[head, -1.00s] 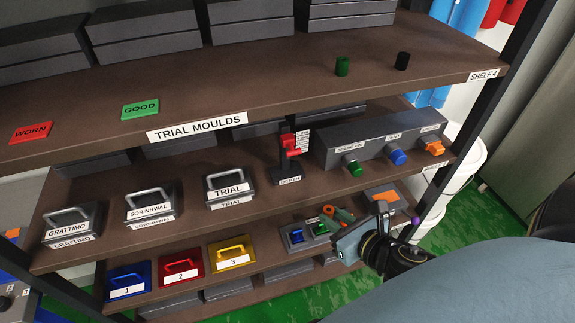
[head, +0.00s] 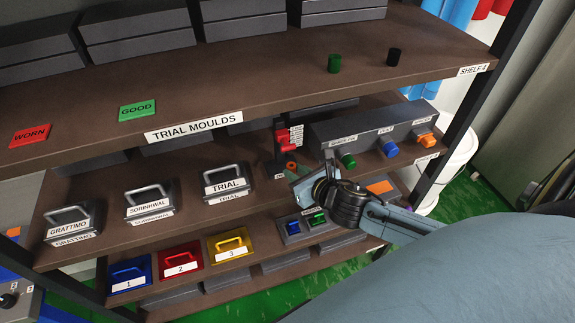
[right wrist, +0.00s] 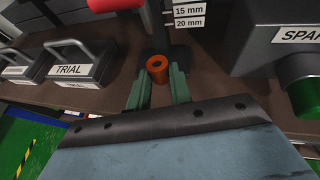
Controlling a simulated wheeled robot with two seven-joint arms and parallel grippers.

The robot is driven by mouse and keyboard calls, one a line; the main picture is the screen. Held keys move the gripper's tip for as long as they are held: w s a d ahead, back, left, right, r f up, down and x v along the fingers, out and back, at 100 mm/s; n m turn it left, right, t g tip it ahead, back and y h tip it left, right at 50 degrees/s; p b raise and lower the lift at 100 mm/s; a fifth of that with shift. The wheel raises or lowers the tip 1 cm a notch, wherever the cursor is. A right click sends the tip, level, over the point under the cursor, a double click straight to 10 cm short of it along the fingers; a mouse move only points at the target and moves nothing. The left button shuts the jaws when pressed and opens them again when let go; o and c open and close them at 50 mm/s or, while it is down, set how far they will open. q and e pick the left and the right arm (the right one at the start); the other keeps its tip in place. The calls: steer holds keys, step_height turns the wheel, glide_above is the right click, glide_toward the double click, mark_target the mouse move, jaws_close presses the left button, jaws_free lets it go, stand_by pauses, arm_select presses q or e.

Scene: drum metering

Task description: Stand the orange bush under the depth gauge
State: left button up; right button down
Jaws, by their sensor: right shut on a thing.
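The orange bush (right wrist: 157,66) is a short upright ring with a hole in its top. My right gripper (right wrist: 159,88) is shut on it between two green fingertips. In the head view the bush (head: 291,165) shows just below the red part of the depth gauge (head: 284,138). The gauge also shows in the wrist view (right wrist: 151,16), with 15 mm and 20 mm labels beside it. The bush is at the gauge's foot; I cannot tell whether it touches the base or is centred under the red part. My left gripper is out of view.
Right of the gauge stands a grey block with green (head: 348,161), blue (head: 388,148) and orange (head: 426,140) knobs. The TRIAL mould (head: 228,181) stands to the left. A tray with blue and green parts (head: 305,226) lies on the shelf below.

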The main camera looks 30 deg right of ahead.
mark_target(294, 172)
steer(key=shift+w+r, duration=0.1)
steer(key=shift+w, duration=0.3)
steer(key=x, duration=0.3)
steer(key=shift+w+r, duration=0.15)
steer(key=shift+w, duration=0.1)
steer(key=shift+f, duration=0.35)
steer(key=shift+f, duration=0.1)
steer(key=c, duration=1.3)
jaws_free()
steer(key=shift+o, duration=0.2)
steer(key=shift+s, duration=0.5)
steer(key=v, duration=1.1)
steer(key=shift+r, duration=0.25)
